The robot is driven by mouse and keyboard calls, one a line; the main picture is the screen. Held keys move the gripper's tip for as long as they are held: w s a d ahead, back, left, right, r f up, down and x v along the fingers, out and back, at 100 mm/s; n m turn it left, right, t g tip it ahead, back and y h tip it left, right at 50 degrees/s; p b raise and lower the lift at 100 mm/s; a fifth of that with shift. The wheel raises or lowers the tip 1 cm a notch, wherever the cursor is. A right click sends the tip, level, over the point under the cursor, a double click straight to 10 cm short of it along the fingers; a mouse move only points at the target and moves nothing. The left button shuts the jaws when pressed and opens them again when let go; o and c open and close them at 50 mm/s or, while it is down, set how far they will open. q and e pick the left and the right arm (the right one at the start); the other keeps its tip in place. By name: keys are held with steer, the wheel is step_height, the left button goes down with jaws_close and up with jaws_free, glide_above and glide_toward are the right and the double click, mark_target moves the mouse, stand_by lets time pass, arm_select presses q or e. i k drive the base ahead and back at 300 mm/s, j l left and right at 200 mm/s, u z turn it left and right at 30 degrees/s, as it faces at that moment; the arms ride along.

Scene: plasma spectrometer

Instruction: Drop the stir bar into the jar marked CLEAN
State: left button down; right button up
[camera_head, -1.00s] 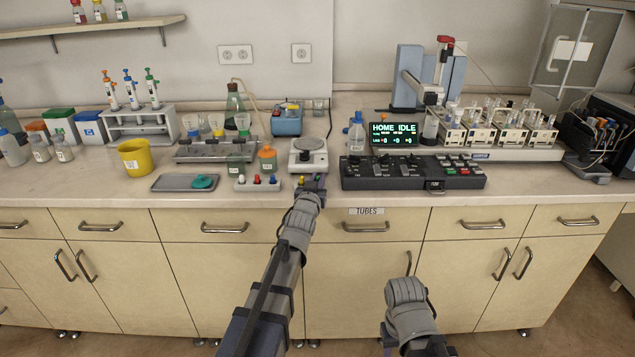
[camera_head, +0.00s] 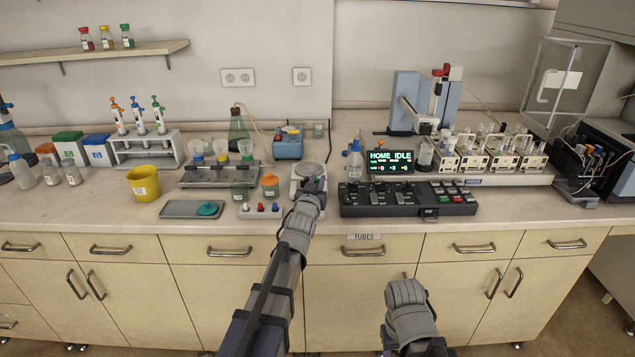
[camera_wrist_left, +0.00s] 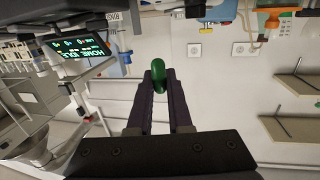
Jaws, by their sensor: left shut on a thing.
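My left gripper (camera_head: 314,184) is above the bench, in front of the white round-topped device. In the left wrist view, the left gripper's two dark fingers (camera_wrist_left: 158,88) are shut on a green, rounded stir bar (camera_wrist_left: 158,74). In the head view the fingers hide the bar. Two small jars stand left of the gripper: a clear one with a label (camera_head: 240,193) and one with an orange lid (camera_head: 270,186). Their label text is too small to read, so I cannot tell which is marked CLEAN. My right forearm shows at the bottom; its gripper is out of view.
A white block with coloured pegs (camera_head: 260,212) stands at the bench's front edge. A grey tray (camera_head: 178,210) with a teal item lies left of it, a yellow beaker (camera_head: 144,183) behind. A black control panel (camera_head: 410,199) is to the right.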

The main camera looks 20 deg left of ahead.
mark_target(241, 198)
steer(key=j, duration=1.45)
